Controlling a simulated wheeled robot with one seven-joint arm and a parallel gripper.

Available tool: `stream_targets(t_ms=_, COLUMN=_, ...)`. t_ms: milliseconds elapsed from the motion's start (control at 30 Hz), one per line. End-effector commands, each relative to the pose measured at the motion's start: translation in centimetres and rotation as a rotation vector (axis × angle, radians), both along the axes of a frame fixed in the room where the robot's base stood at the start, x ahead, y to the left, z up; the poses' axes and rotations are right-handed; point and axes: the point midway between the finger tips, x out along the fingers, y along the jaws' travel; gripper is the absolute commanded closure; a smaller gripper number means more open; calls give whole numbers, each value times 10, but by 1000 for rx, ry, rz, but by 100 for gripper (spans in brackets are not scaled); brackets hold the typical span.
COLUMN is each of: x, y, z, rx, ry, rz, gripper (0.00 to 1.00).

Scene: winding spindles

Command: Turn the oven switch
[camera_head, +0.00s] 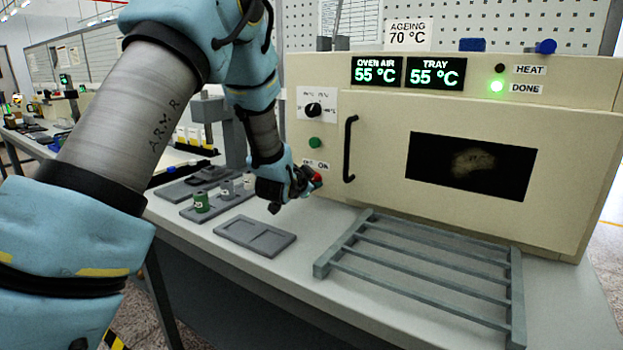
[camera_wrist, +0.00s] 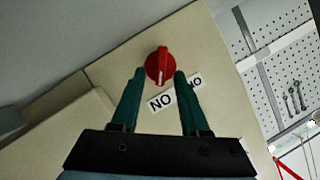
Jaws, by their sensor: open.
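The oven (camera_head: 390,140) is a cream box on the bench. Its red switch (camera_head: 316,178) shows at the lower left of the front, partly hidden by my gripper (camera_head: 300,182). In the wrist view the red switch (camera_wrist: 159,66) is a round knob with a pale line, beside a label (camera_wrist: 172,95) that appears upside down. My gripper (camera_wrist: 160,78) is open, its two green fingers pointing at the knob, one to each side of it. I cannot tell whether the fingertips touch it.
A black dial (camera_head: 313,109) and green button (camera_head: 315,143) sit above the switch. A black door handle (camera_head: 350,148) stands just right of it. A grey rack (camera_head: 420,262) and shallow tray (camera_head: 254,237) lie on the bench in front. The DONE light (camera_head: 496,86) glows green.

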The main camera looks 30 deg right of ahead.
Motion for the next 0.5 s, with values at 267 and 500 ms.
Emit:
stream_targets(t_ms=267, x=0, y=0, z=0, rx=0, ry=0, rz=0, gripper=67)
stream_targets(t_ms=500, x=0, y=0, z=0, rx=1, ry=0, rz=1, gripper=94)
